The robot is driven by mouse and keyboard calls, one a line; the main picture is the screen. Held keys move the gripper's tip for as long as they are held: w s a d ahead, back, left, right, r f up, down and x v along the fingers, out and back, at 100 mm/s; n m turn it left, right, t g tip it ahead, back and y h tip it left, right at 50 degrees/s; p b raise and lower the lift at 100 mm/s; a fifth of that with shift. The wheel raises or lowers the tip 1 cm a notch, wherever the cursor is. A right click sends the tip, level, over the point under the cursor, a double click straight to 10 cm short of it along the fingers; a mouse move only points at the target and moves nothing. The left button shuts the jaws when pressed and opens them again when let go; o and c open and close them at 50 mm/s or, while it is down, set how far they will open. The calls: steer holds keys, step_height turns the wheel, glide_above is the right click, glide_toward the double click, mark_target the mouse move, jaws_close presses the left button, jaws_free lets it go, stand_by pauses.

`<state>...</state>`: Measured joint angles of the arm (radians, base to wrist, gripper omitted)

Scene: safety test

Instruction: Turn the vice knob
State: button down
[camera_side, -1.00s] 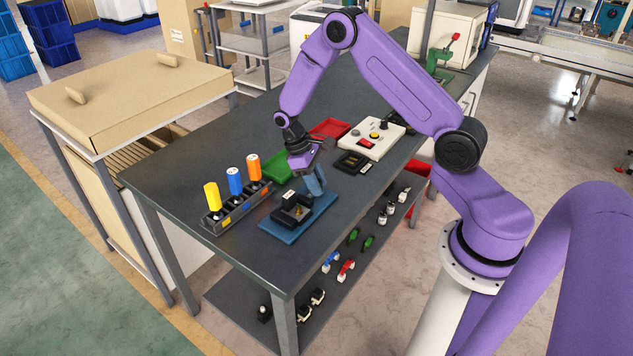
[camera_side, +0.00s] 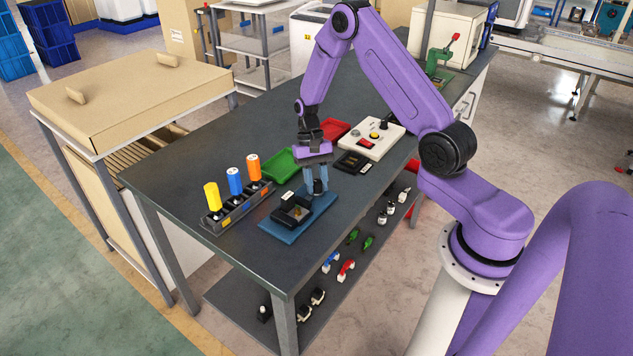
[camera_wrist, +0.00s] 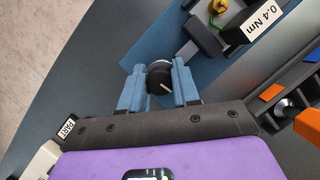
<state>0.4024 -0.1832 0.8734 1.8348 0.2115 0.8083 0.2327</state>
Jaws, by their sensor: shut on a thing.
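The vice is a black block (camera_side: 291,211) on a blue base plate (camera_side: 276,232), and it also shows at the top of the wrist view (camera_wrist: 205,38) with a "0.4 Nm" label. Its round black knob (camera_wrist: 159,76) with a light pointer line sits between the two blue fingers of my gripper (camera_wrist: 158,84). My gripper is shut on the knob, one finger on each side. In the side view my gripper (camera_side: 317,187) points down at the plate's right end, and the fingers hide the knob there.
A rack (camera_side: 238,208) with yellow, blue and orange cylinders stands left of the vice. A green tray (camera_side: 280,164), a red tray (camera_side: 333,130), a black tray (camera_side: 352,162) and a white button box (camera_side: 372,139) lie behind. The table's front edge is close.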

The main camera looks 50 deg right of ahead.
steer(key=shift+m+t+y, duration=0.6)
steer(key=shift+m+t, duration=0.1)
steer(key=shift+m, duration=1.6)
steer(key=c, duration=0.8)
jaws_free()
steer(key=v, duration=1.7)
steer(key=shift+s+r, duration=0.1)
steer(key=shift+r, duration=0.2)
